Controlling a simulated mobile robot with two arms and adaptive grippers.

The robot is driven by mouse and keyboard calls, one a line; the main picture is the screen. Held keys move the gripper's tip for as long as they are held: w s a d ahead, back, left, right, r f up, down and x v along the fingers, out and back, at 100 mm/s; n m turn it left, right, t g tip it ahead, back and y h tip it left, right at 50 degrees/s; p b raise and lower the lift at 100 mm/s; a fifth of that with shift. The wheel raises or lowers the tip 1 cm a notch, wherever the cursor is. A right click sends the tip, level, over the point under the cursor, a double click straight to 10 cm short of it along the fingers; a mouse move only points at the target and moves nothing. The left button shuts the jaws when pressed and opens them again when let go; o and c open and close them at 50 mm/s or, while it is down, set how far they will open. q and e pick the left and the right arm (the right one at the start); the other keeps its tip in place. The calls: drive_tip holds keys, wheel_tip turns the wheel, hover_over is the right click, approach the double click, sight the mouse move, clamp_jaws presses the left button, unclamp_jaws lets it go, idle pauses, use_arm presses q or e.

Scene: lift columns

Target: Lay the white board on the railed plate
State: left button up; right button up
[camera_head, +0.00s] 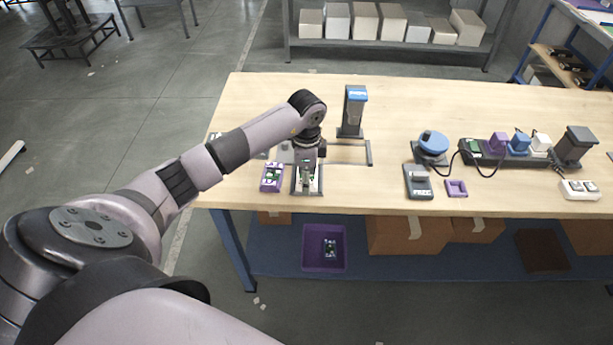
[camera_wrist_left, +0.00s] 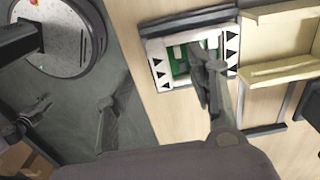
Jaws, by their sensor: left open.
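The railed plate (camera_head: 319,187) lies near the table's front edge, with dark rails at its sides. In the left wrist view the plate (camera_wrist_left: 159,72) is white with black triangles along two sides. A green board with white parts (camera_wrist_left: 178,62) lies on its middle; I cannot tell if this is the white board. My left gripper (camera_head: 307,180) is open, low over the plate. In the left wrist view one of its fingers covers part of the green board. Whether it touches is unclear. My right gripper is not clearly seen in either view.
A purple tray (camera_head: 264,186) with a small board stands just left of the plate. A dark stand with a blue-topped column (camera_head: 355,112) is behind right. Bare tabletop (camera_head: 385,185) lies between.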

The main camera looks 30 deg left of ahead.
use_arm(q)
drive_tip(key=shift+o, duration=0.2)
drive_tip(key=shift+r, duration=0.15)
drive_tip(key=shift+r+p, duration=2.5)
drive_tip(key=shift+r, duration=0.4)
drive_tip(key=shift+d+f, duration=0.1)
